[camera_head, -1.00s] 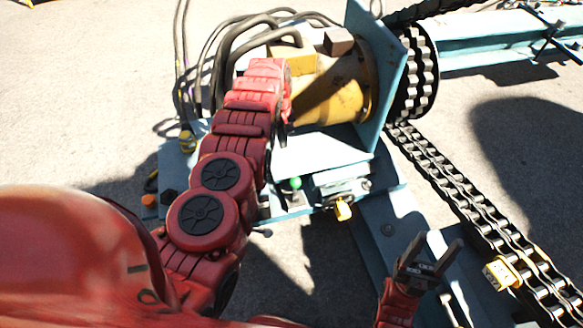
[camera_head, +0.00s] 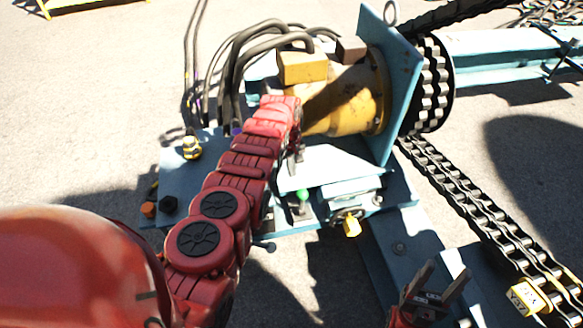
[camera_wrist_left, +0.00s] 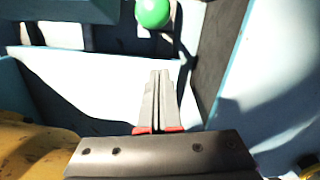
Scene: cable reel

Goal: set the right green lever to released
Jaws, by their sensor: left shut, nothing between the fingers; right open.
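A green lever knob (camera_head: 303,195) stands on the pale blue base, below the yellow drum in the head view. It also shows at the top edge of the left wrist view (camera_wrist_left: 152,12). It is the only green knob I see; its stem is mostly hidden, so its setting cannot be told. My left gripper (camera_head: 298,150) is shut and empty, above the knob in the head view. In the left wrist view its closed fingertips (camera_wrist_left: 162,75) point toward the knob with a visible gap. My right gripper (camera_head: 446,270) is open and empty at the lower right.
The yellow drum (camera_head: 345,97) and an upright blue plate (camera_head: 403,90) stand behind the knob. Thick hoses (camera_head: 235,60) arch at the upper left. A heavy chain (camera_head: 470,205) runs down the right side.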

